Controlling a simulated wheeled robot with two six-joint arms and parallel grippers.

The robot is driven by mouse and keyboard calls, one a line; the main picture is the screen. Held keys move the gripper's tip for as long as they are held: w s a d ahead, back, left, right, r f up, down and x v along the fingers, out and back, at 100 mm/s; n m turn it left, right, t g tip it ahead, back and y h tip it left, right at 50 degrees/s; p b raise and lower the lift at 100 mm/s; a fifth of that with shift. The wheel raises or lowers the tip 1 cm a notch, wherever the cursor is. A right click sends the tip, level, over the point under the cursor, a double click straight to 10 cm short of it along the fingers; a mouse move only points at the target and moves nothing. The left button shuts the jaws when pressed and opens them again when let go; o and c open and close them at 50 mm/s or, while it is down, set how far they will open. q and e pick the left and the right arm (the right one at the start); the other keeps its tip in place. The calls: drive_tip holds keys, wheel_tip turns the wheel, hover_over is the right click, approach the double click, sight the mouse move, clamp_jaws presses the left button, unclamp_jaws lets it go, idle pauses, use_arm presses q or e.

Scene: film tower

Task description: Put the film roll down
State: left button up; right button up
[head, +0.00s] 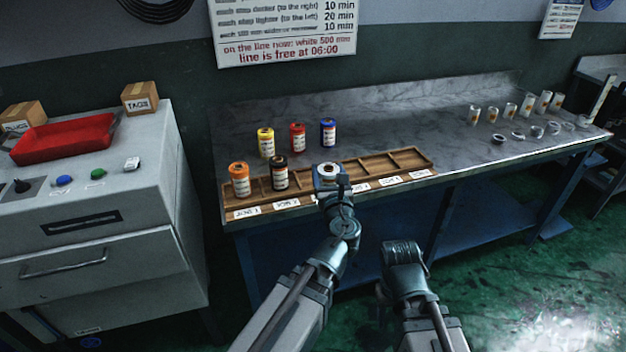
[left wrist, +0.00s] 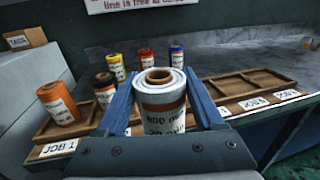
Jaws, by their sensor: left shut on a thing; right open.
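A white film roll (left wrist: 162,105) with a brown core stands upright between the blue fingers of my left gripper (left wrist: 165,100), which is shut on it. In the head view the roll (head: 326,170) is at the front edge of the wooden tray (head: 368,163), over its third compartment from the left. I cannot tell whether it touches the tray floor. An orange roll (head: 239,178) stands in the first compartment and a black roll (head: 280,172) in the second. The compartments to the right are empty. My right gripper (head: 403,250) is open and empty, in front of the bench.
Yellow (head: 266,142), red (head: 297,136) and blue (head: 328,132) rolls stand behind the tray on the metal bench (head: 400,115). Several small pale canisters (head: 508,110) and rings stand at the bench's right. A grey machine (head: 100,215) with a red tray (head: 64,138) is at the left.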

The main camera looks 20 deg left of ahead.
use_arm(q)
drive_tip(key=shift+s+d+r, duration=0.2)
drive_tip(key=shift+d, duration=0.45)
drive_tip(key=shift+w+a+f+b, duration=0.85)
drive_tip(key=shift+w+a, duration=0.55)
drive_tip(key=shift+w, duration=0.9)
drive_tip(key=shift+w+a+f+b, duration=0.85)
drive_tip(key=shift+w+a, duration=0.55)
drive_tip(key=shift+w, duration=0.85)
drive_tip(key=shift+w+a+f+b, duration=0.85)
drive_tip(key=shift+w+a, duration=0.55)
drive_tip(key=shift+w, duration=0.9)
drive_tip(key=shift+f, duration=0.1)
drive_tip(key=shift+f, duration=0.15)
drive_tip(key=o, duration=1.5)
drive_tip(key=shift+o, duration=0.2)
